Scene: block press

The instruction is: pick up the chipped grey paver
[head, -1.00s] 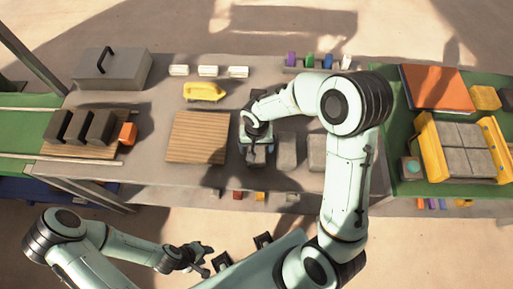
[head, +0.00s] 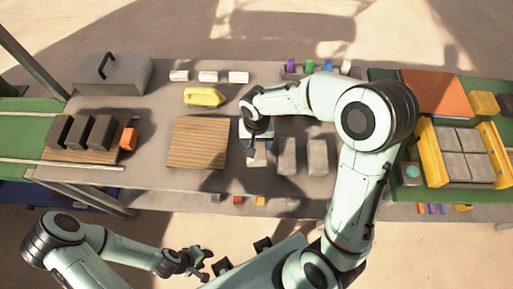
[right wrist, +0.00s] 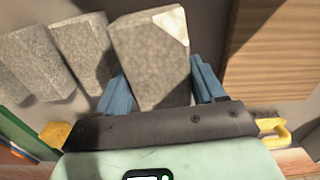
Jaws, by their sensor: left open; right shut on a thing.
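The chipped grey paver (right wrist: 148,62) is between the blue fingers of my right gripper (right wrist: 163,90) in the right wrist view, its pale chipped corner at the upper right. My right gripper (head: 252,148) is shut on it. The paver (head: 258,158) shows partly below the gripper in the head view, to the left of two other grey pavers (head: 288,156). It looks larger than its neighbours in the wrist view; its exact height above the bench is hard to tell. My left gripper (head: 199,264) is open and empty, in front of the bench.
A slatted wooden board (head: 198,143) lies left of the pavers. Dark blocks (head: 78,131) stand on a wooden pallet at left. A yellow frame holding grey pavers (head: 429,150) is at right.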

